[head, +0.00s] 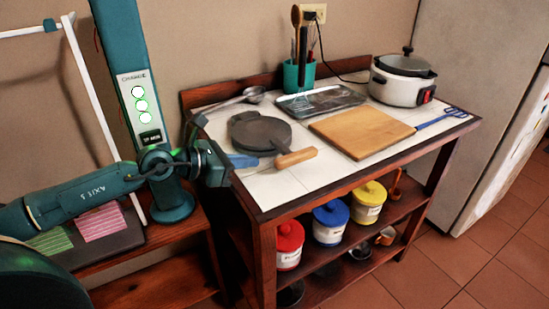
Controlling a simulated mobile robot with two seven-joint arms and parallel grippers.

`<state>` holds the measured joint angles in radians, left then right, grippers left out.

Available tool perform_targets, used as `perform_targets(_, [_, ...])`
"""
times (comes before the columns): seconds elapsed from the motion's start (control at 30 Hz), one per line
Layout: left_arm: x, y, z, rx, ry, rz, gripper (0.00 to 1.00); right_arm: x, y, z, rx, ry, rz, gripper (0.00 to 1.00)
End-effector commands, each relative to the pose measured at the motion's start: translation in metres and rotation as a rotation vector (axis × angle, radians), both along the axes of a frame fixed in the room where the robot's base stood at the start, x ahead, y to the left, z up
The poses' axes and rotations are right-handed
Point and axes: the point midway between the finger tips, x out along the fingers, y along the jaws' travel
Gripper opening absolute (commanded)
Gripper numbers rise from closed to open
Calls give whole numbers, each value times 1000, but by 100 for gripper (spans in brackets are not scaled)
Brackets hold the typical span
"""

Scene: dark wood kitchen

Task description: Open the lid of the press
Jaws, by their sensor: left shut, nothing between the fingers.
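The press (261,132) is a dark grey, round, flat tool lying on the white tiled top of the wooden table, left of the cutting board. Its lid looks down flat on its base. A handle with a light wooden grip (297,157) points to the front right. My left gripper (243,161) comes in from the left over the table's left edge. Its blue fingers are together and empty, just in front of the press and left of the wooden grip. I cannot tell whether they touch the press. My right gripper is out of view.
A wooden cutting board (361,132) lies right of the press, with a blue slotted turner (441,118) beside it. Behind are a metal tray (320,100), a teal utensil holder (298,77), a ladle (254,95) and a white cooker (402,79). Bare tiles lie in front of the press.

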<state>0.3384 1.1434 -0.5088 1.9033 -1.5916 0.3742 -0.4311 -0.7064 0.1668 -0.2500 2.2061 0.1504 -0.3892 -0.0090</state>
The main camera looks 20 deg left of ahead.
Motion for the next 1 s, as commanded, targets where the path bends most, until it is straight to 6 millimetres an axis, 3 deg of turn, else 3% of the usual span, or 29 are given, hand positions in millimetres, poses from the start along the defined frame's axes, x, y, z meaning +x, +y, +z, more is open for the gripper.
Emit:
perform_targets(0.4, [50, -39, -21, -3, 0, 1, 0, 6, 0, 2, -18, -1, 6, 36])
perform_targets(1.0, [56, -43, -22, -8, 6, 0, 0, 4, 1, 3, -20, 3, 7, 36])
